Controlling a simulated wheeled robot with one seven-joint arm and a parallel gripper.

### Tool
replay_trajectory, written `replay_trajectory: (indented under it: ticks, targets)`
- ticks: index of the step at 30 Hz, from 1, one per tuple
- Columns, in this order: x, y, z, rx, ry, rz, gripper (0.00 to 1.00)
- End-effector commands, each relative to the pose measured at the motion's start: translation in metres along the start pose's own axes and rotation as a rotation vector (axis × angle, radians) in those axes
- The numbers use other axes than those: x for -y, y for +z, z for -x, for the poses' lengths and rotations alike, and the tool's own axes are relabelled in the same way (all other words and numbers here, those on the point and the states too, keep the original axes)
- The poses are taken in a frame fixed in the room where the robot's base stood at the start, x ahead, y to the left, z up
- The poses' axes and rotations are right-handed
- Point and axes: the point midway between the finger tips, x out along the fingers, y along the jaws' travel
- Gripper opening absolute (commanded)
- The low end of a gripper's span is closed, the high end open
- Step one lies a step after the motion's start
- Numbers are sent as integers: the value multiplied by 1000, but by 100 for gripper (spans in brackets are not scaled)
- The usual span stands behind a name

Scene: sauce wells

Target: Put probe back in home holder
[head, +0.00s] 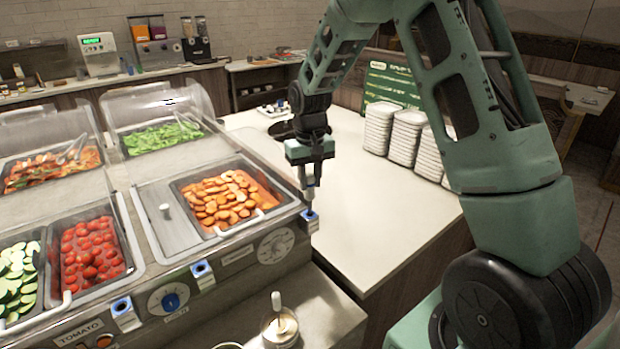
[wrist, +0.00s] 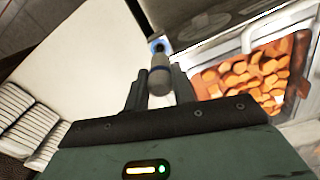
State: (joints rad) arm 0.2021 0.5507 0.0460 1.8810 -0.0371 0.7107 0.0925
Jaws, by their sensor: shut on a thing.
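The probe is a grey cylinder with a dark band, seen between my fingers in the wrist view (wrist: 160,76) and pointing down below them in the head view (head: 309,195). My gripper (head: 310,180) is shut on it, above the front right corner of the food counter. A small white and blue holder (head: 310,222) is fixed to the counter front right below the probe. Its blue top also shows in the wrist view (wrist: 156,46), at the probe's far end. The probe's tip meets the holder's top in the picture; I cannot tell whether it is inside.
Two similar holders sit further left on the counter front (head: 202,271) (head: 122,310). A pan of orange slices (head: 205,232) is just left of my gripper. Stacked white trays (head: 407,137) stand on the pale table (head: 345,200), otherwise largely clear. A small pot (head: 280,328) stands in front.

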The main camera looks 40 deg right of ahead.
Motion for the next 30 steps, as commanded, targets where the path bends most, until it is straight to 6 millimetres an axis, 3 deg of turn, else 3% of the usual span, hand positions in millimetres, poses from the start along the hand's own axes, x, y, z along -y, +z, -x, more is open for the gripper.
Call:
replay_trajectory:
  ticks: [30]
  targets:
    - [0,0,-21,0,0,0,0]
